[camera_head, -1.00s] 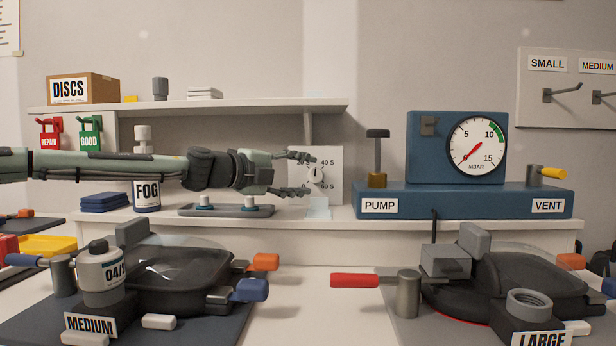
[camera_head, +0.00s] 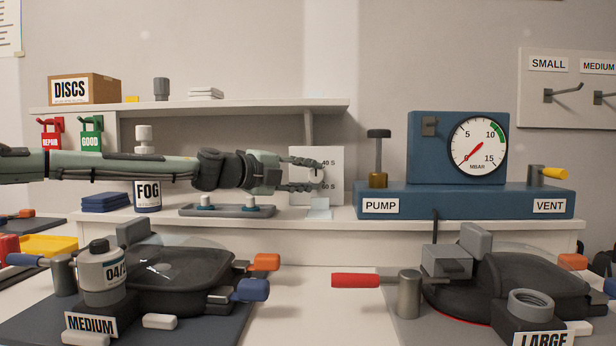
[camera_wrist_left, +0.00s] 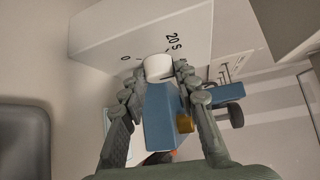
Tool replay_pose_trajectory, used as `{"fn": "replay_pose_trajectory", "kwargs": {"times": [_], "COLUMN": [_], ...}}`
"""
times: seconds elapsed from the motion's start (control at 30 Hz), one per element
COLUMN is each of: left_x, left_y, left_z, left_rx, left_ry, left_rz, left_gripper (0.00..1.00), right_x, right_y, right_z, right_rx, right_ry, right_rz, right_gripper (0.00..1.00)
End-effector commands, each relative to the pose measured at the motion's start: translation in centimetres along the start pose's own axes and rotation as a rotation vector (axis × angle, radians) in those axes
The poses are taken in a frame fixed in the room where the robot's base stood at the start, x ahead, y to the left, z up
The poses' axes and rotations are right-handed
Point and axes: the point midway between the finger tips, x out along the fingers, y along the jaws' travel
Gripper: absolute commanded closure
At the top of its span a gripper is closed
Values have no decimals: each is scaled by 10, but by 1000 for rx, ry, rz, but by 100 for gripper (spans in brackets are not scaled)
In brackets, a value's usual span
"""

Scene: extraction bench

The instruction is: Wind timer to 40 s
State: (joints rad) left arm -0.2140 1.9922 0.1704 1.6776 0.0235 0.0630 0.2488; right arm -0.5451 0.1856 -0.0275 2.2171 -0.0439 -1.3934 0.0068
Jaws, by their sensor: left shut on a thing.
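The timer (camera_head: 334,160) is a white box with a printed dial on the back ledge; "40 S" and "60 S" show at its right side. My left gripper (camera_head: 318,176) reaches it from the left, with one finger above and one below the round white knob (camera_wrist_left: 158,66). In the left wrist view the gripper is shut on the knob, which sits between the fingertips. There the timer face (camera_wrist_left: 135,30) shows "20 S" and "0". I cannot read where the knob points. My right gripper is not in view.
The blue pump unit (camera_head: 465,200) with its gauge stands right of the timer. Two dark-lidded devices stand in front.

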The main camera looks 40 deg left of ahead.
Motion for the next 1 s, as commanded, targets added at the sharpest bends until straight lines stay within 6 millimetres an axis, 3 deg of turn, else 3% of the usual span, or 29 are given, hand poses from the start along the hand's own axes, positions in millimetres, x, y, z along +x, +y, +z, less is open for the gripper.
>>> {"fn": "replay_pose_trajectory", "kwargs": {"times": [1.0], "left_x": [0], "left_y": [-1], "left_z": [0], "left_rx": [0], "left_ry": [0], "left_rz": [-1], "left_gripper": [99], "right_x": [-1], "right_y": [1], "right_z": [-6], "right_rx": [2], "right_ry": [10], "right_rz": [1], "right_gripper": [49]}}
